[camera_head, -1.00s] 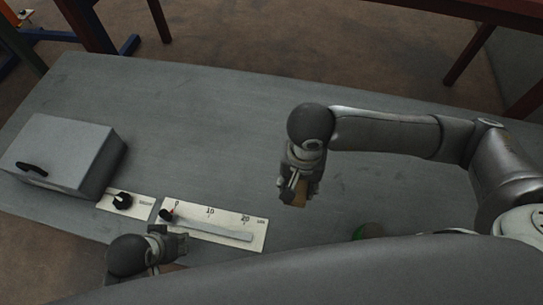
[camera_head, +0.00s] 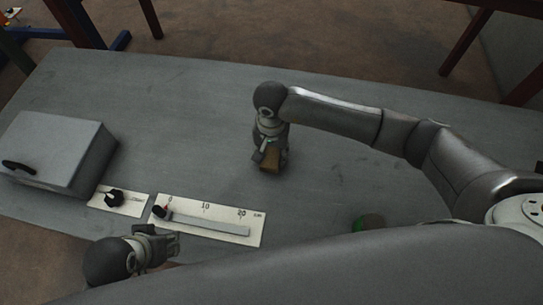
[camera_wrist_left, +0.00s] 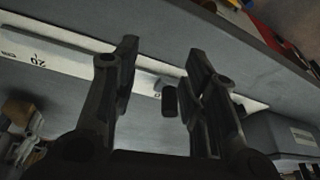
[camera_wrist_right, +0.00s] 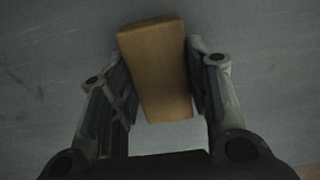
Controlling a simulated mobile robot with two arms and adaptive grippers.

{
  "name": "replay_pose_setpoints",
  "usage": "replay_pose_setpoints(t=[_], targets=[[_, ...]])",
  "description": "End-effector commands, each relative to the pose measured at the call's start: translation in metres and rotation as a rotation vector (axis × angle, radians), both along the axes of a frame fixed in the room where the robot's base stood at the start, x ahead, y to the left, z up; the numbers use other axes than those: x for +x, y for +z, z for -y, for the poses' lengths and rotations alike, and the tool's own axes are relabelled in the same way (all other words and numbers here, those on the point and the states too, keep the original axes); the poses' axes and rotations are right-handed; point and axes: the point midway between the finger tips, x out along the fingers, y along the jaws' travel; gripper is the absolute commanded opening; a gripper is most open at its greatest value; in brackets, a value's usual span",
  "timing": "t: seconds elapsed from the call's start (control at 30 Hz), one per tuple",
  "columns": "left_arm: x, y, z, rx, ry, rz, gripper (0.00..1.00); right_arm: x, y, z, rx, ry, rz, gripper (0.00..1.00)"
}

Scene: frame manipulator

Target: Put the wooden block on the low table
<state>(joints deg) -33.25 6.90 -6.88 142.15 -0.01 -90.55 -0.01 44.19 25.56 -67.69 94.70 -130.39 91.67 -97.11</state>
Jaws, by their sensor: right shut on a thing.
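The wooden block (camera_head: 271,159), a tan-brown cuboid, is between the fingers of my right gripper (camera_head: 267,153), over the middle of a grey table (camera_head: 200,100). In the right wrist view the block (camera_wrist_right: 157,75) sits between both fingers, with the grey surface behind it. I cannot tell whether its lower end touches the table. My right gripper is shut on it. My left gripper (camera_head: 172,244) is at the near left edge, by the scale panel. In the left wrist view its fingers (camera_wrist_left: 162,55) are apart with nothing gripped between them.
A grey box with a black handle (camera_head: 55,150) stands at the left. A black knob panel (camera_head: 116,199) and a slider scale panel (camera_head: 207,219) lie along the near edge. A green round thing (camera_head: 370,221) is partly hidden. Dark red frames (camera_head: 475,38) stand behind the table.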

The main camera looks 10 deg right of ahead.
Motion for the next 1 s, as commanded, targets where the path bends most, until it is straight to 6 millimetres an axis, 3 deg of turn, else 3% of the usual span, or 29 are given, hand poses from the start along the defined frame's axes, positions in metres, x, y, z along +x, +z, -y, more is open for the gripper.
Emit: replay_pose_setpoints(t=[0.03,0.1,0.8,0.83,1.0], targets=[[0.000,-0.004,0.000,0.000,0.000,0.000,0.40,-0.002,-0.013,0.000,0.000,-0.001,-0.005,0.19],[0.000,-0.006,0.000,0.000,0.000,0.000,0.40,-0.002,-0.020,0.000,0.001,-0.001,-0.004,0.19],[0.012,-0.004,0.003,-0.011,-0.004,0.057,0.40,-0.001,-0.022,0.000,-0.001,0.000,-0.001,0.19],[0.014,-0.003,0.004,-0.012,-0.005,0.062,0.40,-0.001,-0.022,0.000,-0.001,0.000,-0.003,0.47],[0.014,-0.003,0.004,-0.013,-0.005,0.063,0.40,-0.001,-0.022,0.000,-0.001,0.000,-0.003,0.66]])
